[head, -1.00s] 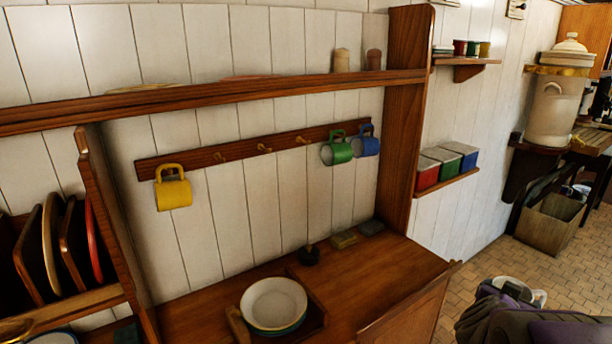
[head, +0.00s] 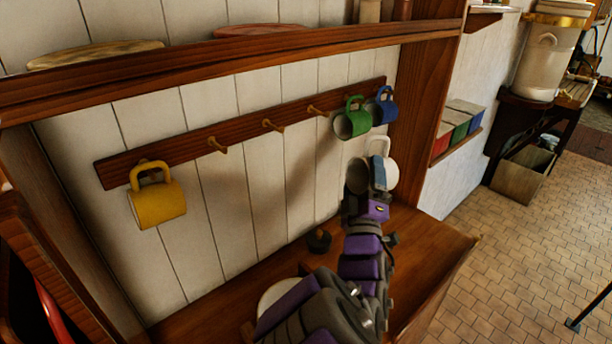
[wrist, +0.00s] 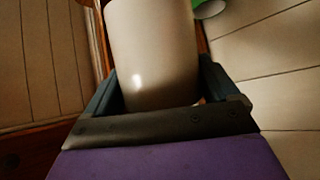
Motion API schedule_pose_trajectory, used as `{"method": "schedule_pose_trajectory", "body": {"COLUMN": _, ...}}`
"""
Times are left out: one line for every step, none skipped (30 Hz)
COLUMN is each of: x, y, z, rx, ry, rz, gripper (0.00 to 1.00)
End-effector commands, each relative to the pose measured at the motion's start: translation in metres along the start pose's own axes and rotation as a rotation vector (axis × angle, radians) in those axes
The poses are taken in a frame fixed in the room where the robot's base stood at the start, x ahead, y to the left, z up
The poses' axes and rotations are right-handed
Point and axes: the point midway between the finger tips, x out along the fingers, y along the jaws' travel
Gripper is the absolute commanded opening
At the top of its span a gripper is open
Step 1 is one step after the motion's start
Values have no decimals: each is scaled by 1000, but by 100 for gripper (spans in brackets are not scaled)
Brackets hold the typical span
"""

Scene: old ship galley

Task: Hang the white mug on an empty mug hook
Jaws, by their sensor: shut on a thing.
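The white mug (head: 390,174) is held up in front of the right part of the rack, below the green and blue mugs, its handle at the top. My gripper (head: 376,174) is shut on it. In the wrist view the mug (wrist: 152,45) sits between the two fingers (wrist: 155,88); its handle is not visible there. The wooden hook rail (head: 245,131) has three empty hooks: a left one (head: 217,145), a middle one (head: 272,126) and a right one (head: 317,111). The mug is right of and lower than all three, apart from the rail.
A yellow mug (head: 158,203) hangs at the rail's left end. A green mug (head: 352,122) and a blue mug (head: 383,108) hang at its right end. A shelf (head: 250,52) runs above; a wooden post (head: 425,100) stands right. A dark knob-like object (head: 319,240) stands on the counter.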

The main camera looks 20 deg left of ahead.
Motion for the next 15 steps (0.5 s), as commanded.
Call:
{"method": "schedule_pose_trajectory", "body": {"x": -3, "y": -9, "z": -25, "rx": -26, "ry": 72, "rz": -4, "gripper": 50}}
{"method": "schedule_pose_trajectory", "body": {"x": -5, "y": -14, "z": -38, "rx": -38, "ry": 110, "rz": -5, "gripper": 50}}
{"method": "schedule_pose_trajectory", "body": {"x": -7, "y": -19, "z": -55, "rx": -51, "ry": 157, "rz": -3, "gripper": 50}}
{"method": "schedule_pose_trajectory", "body": {"x": -9, "y": -23, "z": -67, "rx": -59, "ry": 189, "rz": -2, "gripper": 50}}
{"method": "schedule_pose_trajectory", "body": {"x": -11, "y": -27, "z": -77, "rx": -66, "ry": 216, "rz": -2, "gripper": 50}}
{"method": "schedule_pose_trajectory", "body": {"x": -14, "y": -32, "z": -89, "rx": -72, "ry": 246, "rz": -3, "gripper": 50}}
{"method": "schedule_pose_trajectory", "body": {"x": -16, "y": -35, "z": -97, "rx": -76, "ry": 266, "rz": -4, "gripper": 50}}
{"method": "schedule_pose_trajectory", "body": {"x": -18, "y": -37, "z": -103, "rx": -79, "ry": 283, "rz": -4, "gripper": 50}}
{"method": "schedule_pose_trajectory", "body": {"x": -20, "y": -39, "z": -109, "rx": -81, "ry": 301, "rz": -3, "gripper": 50}}
{"method": "schedule_pose_trajectory", "body": {"x": -21, "y": -40, "z": -112, "rx": -82, "ry": 311, "rz": -2, "gripper": 50}}
{"method": "schedule_pose_trajectory", "body": {"x": -22, "y": -40, "z": -115, "rx": -82, "ry": 320, "rz": -2, "gripper": 50}}
{"method": "schedule_pose_trajectory", "body": {"x": -23, "y": -41, "z": -118, "rx": -83, "ry": 327, "rz": -1, "gripper": 50}}
{"method": "schedule_pose_trajectory", "body": {"x": -23, "y": -42, "z": -119, "rx": -83, "ry": 330, "rz": -1, "gripper": 50}}
{"method": "schedule_pose_trajectory", "body": {"x": -23, "y": -42, "z": -120, "rx": -83, "ry": 332, "rz": -1, "gripper": 50}}
{"method": "schedule_pose_trajectory", "body": {"x": -22, "y": -42, "z": -119, "rx": -82, "ry": 332, "rz": -1, "gripper": 50}}
